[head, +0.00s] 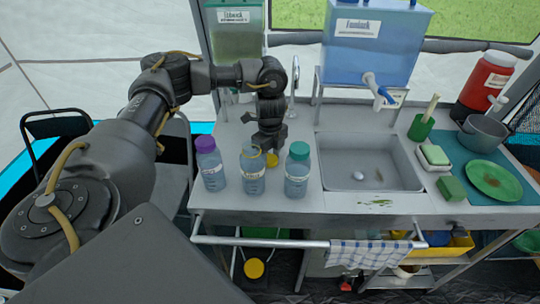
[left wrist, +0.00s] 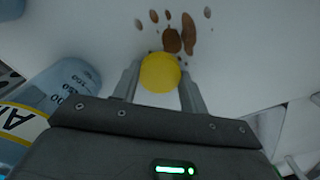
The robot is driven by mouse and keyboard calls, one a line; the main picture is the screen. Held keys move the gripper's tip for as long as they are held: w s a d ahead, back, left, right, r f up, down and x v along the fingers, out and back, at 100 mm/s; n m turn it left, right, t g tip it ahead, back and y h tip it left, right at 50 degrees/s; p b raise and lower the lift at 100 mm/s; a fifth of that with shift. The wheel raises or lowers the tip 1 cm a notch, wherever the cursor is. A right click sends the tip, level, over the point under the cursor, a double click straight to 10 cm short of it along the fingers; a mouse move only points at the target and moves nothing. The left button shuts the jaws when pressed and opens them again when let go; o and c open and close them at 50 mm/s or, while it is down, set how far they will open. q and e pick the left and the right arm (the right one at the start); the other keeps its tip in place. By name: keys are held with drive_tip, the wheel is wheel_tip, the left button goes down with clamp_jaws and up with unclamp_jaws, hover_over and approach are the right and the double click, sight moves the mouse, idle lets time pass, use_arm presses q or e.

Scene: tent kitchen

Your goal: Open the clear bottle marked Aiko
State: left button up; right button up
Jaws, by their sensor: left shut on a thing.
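The clear bottle marked Aiko (head: 252,175) appears to be the middle of three bottles on the counter, upright, with no coloured cap visible on its neck. In the left wrist view, a bottle lies partly in view at the left edge, with a yellow-bordered label (left wrist: 22,122) showing "AI". My left gripper (head: 270,152) is just behind and to the right of the middle bottle, shut on a yellow cap (left wrist: 160,72). The cap (head: 271,160) also shows low over the counter in the head view. My right gripper is out of view.
A purple-capped bottle (head: 211,165) stands left and a green-capped bottle (head: 297,172) right, both close by. The sink (head: 335,180) is to the right, under a blue water tank (head: 370,50). Brown spots (left wrist: 180,35) mark the counter. A green plate (head: 490,179) lies far right.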

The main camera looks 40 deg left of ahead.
sight(270, 158)
use_arm(q)
drive_tip(key=o, duration=1.1)
drive_tip(key=shift+f, duration=0.15)
wheel_tip(270, 158, up, 12)
drive_tip(key=shift+r+p, duration=0.25)
drive_tip(key=shift+p, duration=0.65)
